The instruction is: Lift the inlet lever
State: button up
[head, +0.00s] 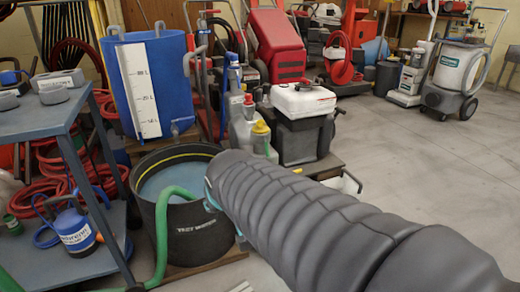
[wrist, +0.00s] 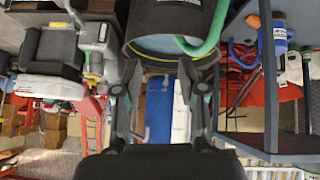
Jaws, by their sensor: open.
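I cannot pick out the inlet lever for certain in either view. A blue tank (head: 170,85) with a white level scale stands behind a black tub (head: 185,232); a small grey tap (head: 174,130) sits low on its front. My arm reaches from the lower right to the tub's right side and hides most of my gripper in the head view. In the wrist view, which looks upside down, my gripper (wrist: 169,80) is open and empty, its fingers apart. Between and beyond them are the blue tank (wrist: 159,118) and the tub (wrist: 150,15).
A green hose (head: 162,235) runs over the tub's rim. A blue-grey shelf unit (head: 35,122) stands close on the left. Bottles (head: 240,118) and a white-topped black machine (head: 302,125) stand behind my arm. The floor (head: 440,165) at right is clear.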

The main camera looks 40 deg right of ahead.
aim_at(268, 151)
jog(key=w+d+f+t+h+p, duration=0.15)
jog(key=w+d+t, duration=0.35)
jog(key=w+d, duration=1.45)
jog(key=s+d+f+t+y, duration=0.25)
jog(key=d+f+t, duration=0.25)
jog(key=d+f, duration=0.9)
jog(key=w, duration=0.4)
jog(key=w+d, duration=0.1)
jog(key=w, duration=0.3)
jog(key=w+d+r, duration=0.1)
jog(key=w, duration=0.4)
grip_shut()
